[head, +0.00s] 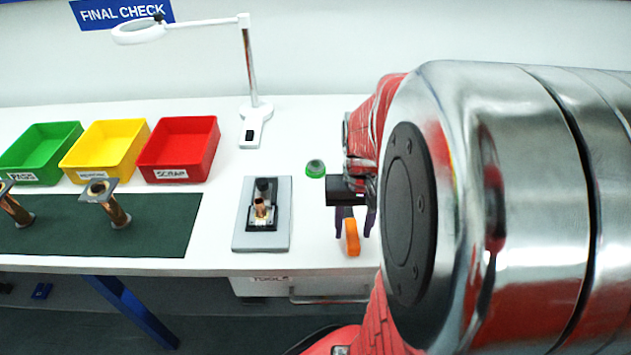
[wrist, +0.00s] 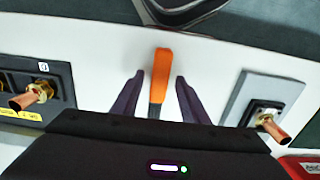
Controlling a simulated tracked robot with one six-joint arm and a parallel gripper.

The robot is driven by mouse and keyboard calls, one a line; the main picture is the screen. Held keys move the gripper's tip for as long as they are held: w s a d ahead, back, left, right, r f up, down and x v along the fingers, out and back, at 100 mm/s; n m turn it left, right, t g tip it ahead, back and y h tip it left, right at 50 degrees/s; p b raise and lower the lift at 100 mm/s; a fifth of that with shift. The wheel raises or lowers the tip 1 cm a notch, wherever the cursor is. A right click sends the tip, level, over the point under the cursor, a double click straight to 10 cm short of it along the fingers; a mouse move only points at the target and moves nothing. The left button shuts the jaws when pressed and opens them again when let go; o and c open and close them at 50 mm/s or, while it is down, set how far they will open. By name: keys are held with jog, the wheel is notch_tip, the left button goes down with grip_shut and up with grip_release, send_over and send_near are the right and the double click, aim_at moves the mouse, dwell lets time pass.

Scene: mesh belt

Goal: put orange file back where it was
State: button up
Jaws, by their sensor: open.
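The file's orange handle (head: 352,237) shows near the front edge of the white table in the head view. In the wrist view the orange file (wrist: 160,78) lies between the two dark purple fingers, with a short dark part below its handle. My gripper (head: 356,215) is open, its fingers on either side of the file. In the wrist view the gripper (wrist: 157,88) shows a gap on both sides of the file. The rest of the file is hidden behind the gripper body. I cannot tell how high the fingers are above the table.
A grey plate with a copper fitting (head: 240,240) stands left of my gripper. A green round object (head: 315,168) lies behind. Red (head: 212,140), yellow (head: 140,140) and green (head: 75,140) bins and a magnifier lamp (head: 250,75) stand further left. A black fixture with a copper pipe (wrist: 60,80) is close by.

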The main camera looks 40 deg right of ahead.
notch_tip(320, 180, up, 12)
dwell(0.6)
dwell(0.5)
jog(key=w+a+r+n+t, duration=0.1)
jog(key=a+n+t, duration=0.4)
jog(key=a, duration=1.4)
jog(key=shift+a+r+n+t, duration=0.25)
jog(key=shift+n+t, duration=0.15)
jog(key=shift+n, duration=0.5)
jog(key=shift+d, duration=0.15)
